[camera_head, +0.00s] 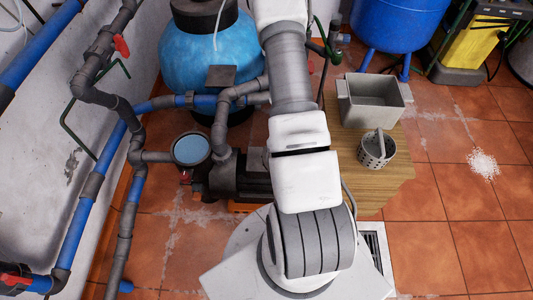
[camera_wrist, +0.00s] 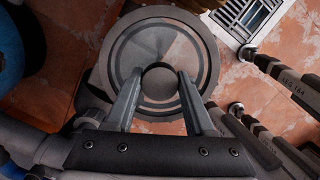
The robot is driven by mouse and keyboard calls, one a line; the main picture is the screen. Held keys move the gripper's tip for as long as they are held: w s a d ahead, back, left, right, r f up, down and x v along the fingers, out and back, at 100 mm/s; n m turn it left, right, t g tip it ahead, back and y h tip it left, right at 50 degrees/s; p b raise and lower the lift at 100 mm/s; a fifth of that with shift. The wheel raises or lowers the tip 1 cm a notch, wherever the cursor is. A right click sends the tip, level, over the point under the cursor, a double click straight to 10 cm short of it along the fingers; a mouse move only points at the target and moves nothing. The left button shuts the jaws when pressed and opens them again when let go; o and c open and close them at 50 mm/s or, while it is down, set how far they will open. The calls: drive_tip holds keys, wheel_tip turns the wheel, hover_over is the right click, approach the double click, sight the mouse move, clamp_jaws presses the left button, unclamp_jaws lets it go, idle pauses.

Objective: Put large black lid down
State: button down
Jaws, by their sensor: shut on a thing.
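In the head view, my arm hides the gripper and the lid. A pump pot (camera_head: 192,149) there has a round open-looking top with light blue inside.
A wooden cabinet (camera_head: 393,183) carries a grey bin (camera_head: 375,117) and a perforated metal basket (camera_head: 376,153). A blue tank (camera_head: 190,62) and pipes (camera_head: 125,150) crowd the left. White granules (camera_head: 483,165) lie on open tiles at right. A floor drain (camera_wrist: 248,14) is near the lid.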

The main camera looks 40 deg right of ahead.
drive_tip(key=w+f, duration=0.2)
drive_tip(key=w, duration=0.1)
drive_tip(key=w+a+f+b, duration=0.1)
drive_tip(key=w+f, duration=0.1)
drive_tip(key=w, duration=0.1)
drive_tip(key=w+a+f, duration=0.1)
drive_tip(key=w+f, duration=0.1)
drive_tip(key=w, duration=0.1)
drive_tip(key=shift+w+a, duration=0.2)
drive_tip(key=shift+w, duration=0.1)
drive_tip(key=shift+f+b, duration=1)
drive_tip(key=shift+f, duration=0.9)
drive_tip(key=shift+f, duration=0.15)
drive_tip(key=shift+c, duration=1.3)
unclamp_jaws()
